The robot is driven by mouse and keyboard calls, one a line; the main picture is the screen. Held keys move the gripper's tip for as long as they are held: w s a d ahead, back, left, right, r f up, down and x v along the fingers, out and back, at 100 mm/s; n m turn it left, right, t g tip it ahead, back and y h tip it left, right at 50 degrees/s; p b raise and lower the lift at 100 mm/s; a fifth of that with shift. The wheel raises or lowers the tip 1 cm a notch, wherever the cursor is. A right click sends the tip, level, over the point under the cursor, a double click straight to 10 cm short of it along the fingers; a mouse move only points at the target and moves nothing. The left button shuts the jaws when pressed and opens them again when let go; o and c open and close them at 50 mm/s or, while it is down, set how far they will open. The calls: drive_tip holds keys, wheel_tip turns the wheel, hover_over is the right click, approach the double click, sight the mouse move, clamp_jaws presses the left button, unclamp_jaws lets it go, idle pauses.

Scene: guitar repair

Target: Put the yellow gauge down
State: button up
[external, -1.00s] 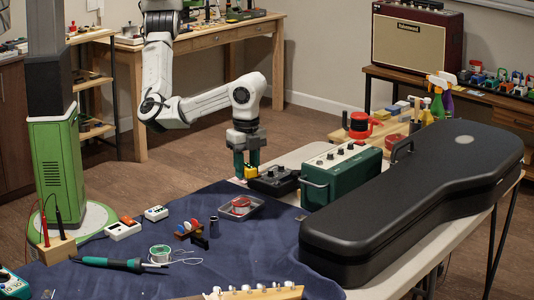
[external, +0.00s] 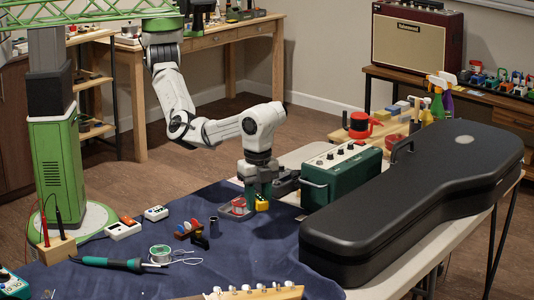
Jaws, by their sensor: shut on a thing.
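The yellow gauge (external: 261,203) is a small yellow block held low between the fingers of my gripper (external: 259,196). My gripper points straight down and is shut on the gauge. I cannot tell whether the gauge touches the cloth.
A dark pedal box (external: 285,186) is partly hidden behind my gripper. A green amplifier box (external: 338,175) and a black guitar case (external: 420,200) stand to the right. The cloth's right-middle is clear.

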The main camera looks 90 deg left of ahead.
sight(271, 244)
drive_tip(key=shift+w+d+f+b, duration=0.2)
drive_tip(key=shift+w+f+b, duration=0.05)
drive_tip(key=shift+f+b, duration=0.3)
drive_tip(key=shift+w+d+f+b, duration=0.25)
drive_tip(key=shift+f+b, duration=0.15)
drive_tip(key=shift+f, duration=0.1)
drive_tip(key=shift+w+d+f+b, duration=0.25)
drive_tip(key=shift+w+d+f, duration=0.3)
drive_tip(key=shift+f, duration=0.25)
drive_tip(key=shift+w+d+f+b, duration=0.2)
drive_tip(key=shift+w+d+f, duration=0.3)
drive_tip(key=shift+f, duration=1.75)
drive_tip(key=shift+f, duration=0.15)
drive_tip(key=o, duration=1.1)
wheel_tip(271, 244, up, 12)
drive_tip(key=shift+r+p, duration=0.15)
drive_tip(key=shift+p, duration=0.75)
